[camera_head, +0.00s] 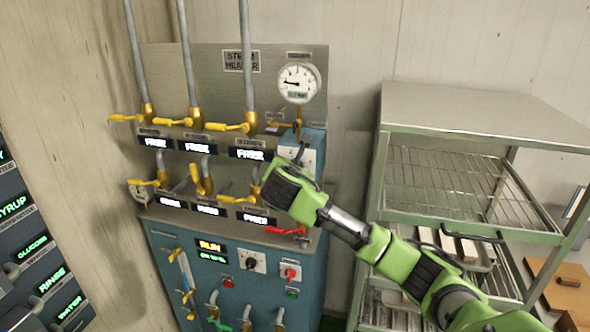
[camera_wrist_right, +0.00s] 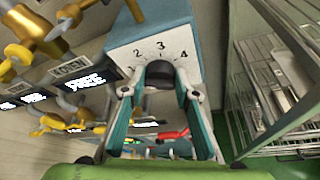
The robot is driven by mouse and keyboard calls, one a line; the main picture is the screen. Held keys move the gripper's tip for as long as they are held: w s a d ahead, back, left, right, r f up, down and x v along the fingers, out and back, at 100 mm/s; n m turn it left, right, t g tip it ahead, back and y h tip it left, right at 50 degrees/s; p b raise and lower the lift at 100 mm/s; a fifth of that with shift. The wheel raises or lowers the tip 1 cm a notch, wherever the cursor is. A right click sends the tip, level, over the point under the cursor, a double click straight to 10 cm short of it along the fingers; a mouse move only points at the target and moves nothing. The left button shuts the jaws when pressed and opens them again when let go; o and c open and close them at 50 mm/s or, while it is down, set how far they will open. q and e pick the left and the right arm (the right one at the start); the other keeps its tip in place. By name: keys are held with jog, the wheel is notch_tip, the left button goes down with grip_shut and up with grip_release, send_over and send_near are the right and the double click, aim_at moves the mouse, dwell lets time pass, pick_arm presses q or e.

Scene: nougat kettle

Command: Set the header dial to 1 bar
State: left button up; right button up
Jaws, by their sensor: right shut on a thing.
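The header dial (camera_wrist_right: 158,46) is a white plate with the numbers 1 to 4, on the front of a blue box. It also shows in the head view (camera_head: 309,157), partly covered by my gripper. My right gripper (camera_wrist_right: 160,88) is shut on the dark dial knob (camera_wrist_right: 160,70), with a finger on each side. In the head view, my right gripper (camera_head: 290,168) reaches the box from the lower right. The knob's pointer is hidden, so its setting cannot be read. My left gripper is not in view.
Above the box is a round white gauge (camera_head: 298,83) with its needle pointing left. Yellow valve handles (camera_head: 232,127) and lit labels (camera_head: 253,154) are to the left. A red lever (camera_head: 286,231) sits below my gripper. A metal rack (camera_head: 470,135) stands at the right.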

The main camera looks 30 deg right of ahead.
jog(key=shift+f+n, duration=0.1)
jog(key=shift+n, duration=0.2)
dwell(0.4)
jog(key=o, duration=1.1)
jog(key=shift+c, duration=0.2)
jog(key=shift+o, duration=0.2)
jog(key=v, duration=1.2)
jog(key=shift+w, duration=0.15)
jog(key=shift+a, duration=0.15)
